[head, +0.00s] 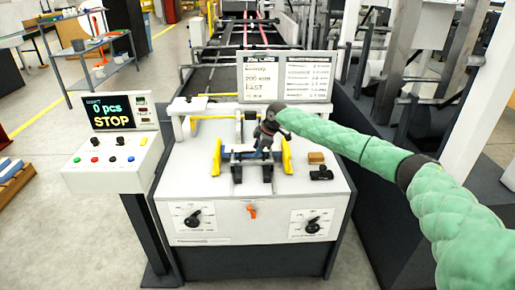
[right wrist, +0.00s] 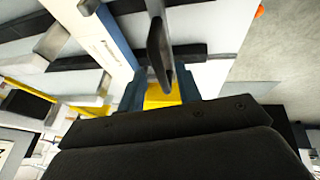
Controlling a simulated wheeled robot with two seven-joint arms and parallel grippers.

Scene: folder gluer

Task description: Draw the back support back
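The machine's white table top (head: 185,180) carries two yellow side plates, the left one (head: 217,157) and the right one (head: 287,155). Between them are dark rails (head: 237,172) and a blue crosspiece (head: 243,148). I cannot tell for sure which part is the back support. My right gripper (head: 265,143) points down over the crosspiece, near the right rail, and hides part of it. My left gripper is not in view.
A control box with a STOP screen (head: 120,112) stands at the left. Two sign boards (head: 305,77) stand behind the table. A small brown block (head: 316,157) and a black part (head: 321,174) sit at its right. An orange lever (head: 252,210) and two black knobs are on the front.

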